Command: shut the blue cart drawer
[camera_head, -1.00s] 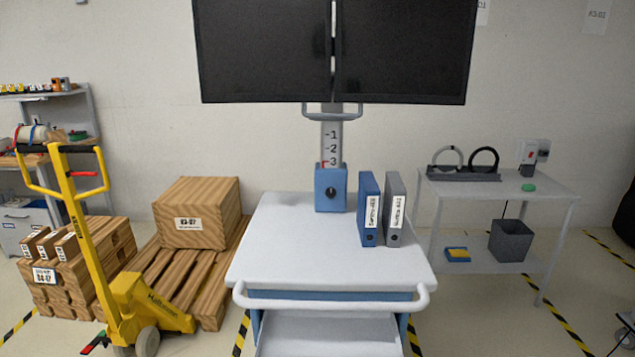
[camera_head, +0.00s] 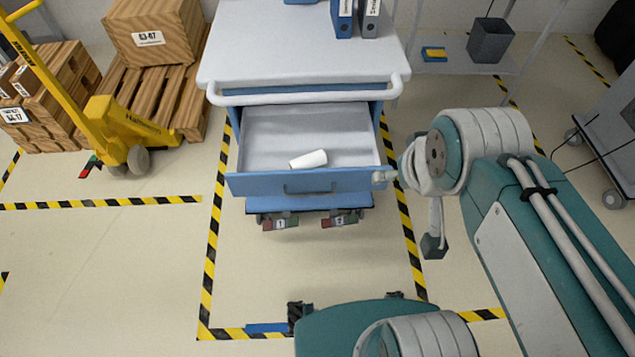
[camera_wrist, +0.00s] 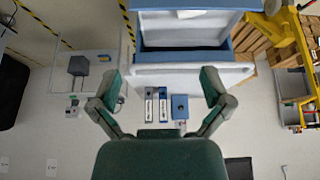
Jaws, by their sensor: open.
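The blue cart drawer (camera_head: 307,183) is pulled well out toward me below the white worktop. Its pale tray is exposed, with a white roll lying inside near the front. A dark handle (camera_head: 309,188) is on its blue front. In the wrist view, the drawer's pale interior (camera_wrist: 182,33) appears at the top. My gripper (camera_wrist: 161,80) is open and empty there, its fingers spread on either side. In the head view, my arm is to the right of the drawer; a pale part of it overlaps the drawer front's right end. I cannot tell whether they touch.
A white handlebar (camera_head: 310,93) runs above the drawer. Blue and grey binders stand on the worktop. A yellow pallet truck (camera_head: 125,125) and wooden pallet are at left; a grey table with a bin (camera_head: 490,40) is at right.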

